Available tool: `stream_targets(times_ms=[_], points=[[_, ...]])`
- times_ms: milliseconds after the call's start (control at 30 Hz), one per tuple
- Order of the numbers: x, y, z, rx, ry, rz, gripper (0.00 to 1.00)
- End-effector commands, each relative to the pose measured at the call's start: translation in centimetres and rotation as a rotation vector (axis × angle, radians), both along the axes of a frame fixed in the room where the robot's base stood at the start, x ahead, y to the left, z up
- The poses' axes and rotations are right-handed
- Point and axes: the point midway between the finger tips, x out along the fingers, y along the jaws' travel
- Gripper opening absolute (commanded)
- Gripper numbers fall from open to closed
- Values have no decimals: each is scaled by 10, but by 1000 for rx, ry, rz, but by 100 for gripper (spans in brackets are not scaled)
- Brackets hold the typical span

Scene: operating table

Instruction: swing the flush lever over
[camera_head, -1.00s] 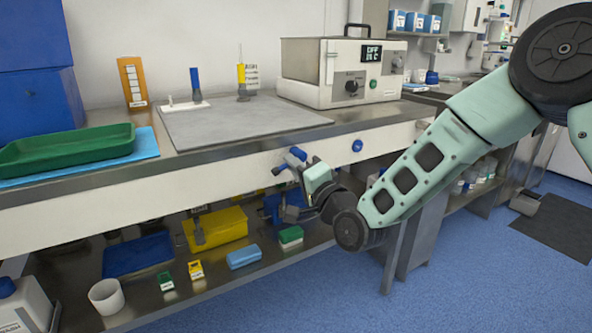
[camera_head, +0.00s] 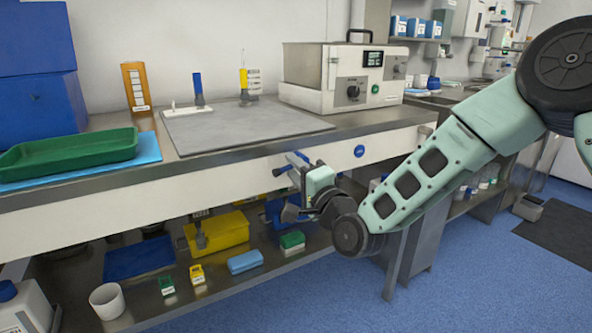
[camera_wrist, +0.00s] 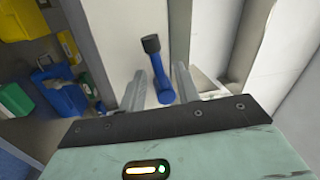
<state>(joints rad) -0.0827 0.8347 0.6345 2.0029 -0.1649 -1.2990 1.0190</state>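The flush lever is on the white front panel of the bench. In the wrist view it is a blue bar (camera_wrist: 159,70) with a black end, lying nearly upright in the picture. In the head view its black end (camera_head: 279,171) shows at the left of my gripper, and my fingers hide most of the rest. My gripper (camera_wrist: 161,84) is open, with one finger on each side of the lever's lower blue part. A gap shows beside the fingers, though contact on one side cannot be ruled out.
A blue round knob (camera_head: 360,151) sits on the panel to the right. The bench top above holds a grey mat (camera_head: 245,128), a green tray (camera_head: 70,150) and a white bath unit (camera_head: 330,75). The lower shelf holds a yellow bin (camera_head: 222,230) and small boxes.

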Motion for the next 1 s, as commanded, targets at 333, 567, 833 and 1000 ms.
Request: stream_targets(times_ms=[333, 567, 833, 1000], points=[[-3, -2, 0, -1, -2, 0, 32], [-32, -24, -8, -2, 1, -1, 32], [-83, -61, -20, -3, 2, 0, 32], [-112, -81, -28, -3, 2, 0, 32]])
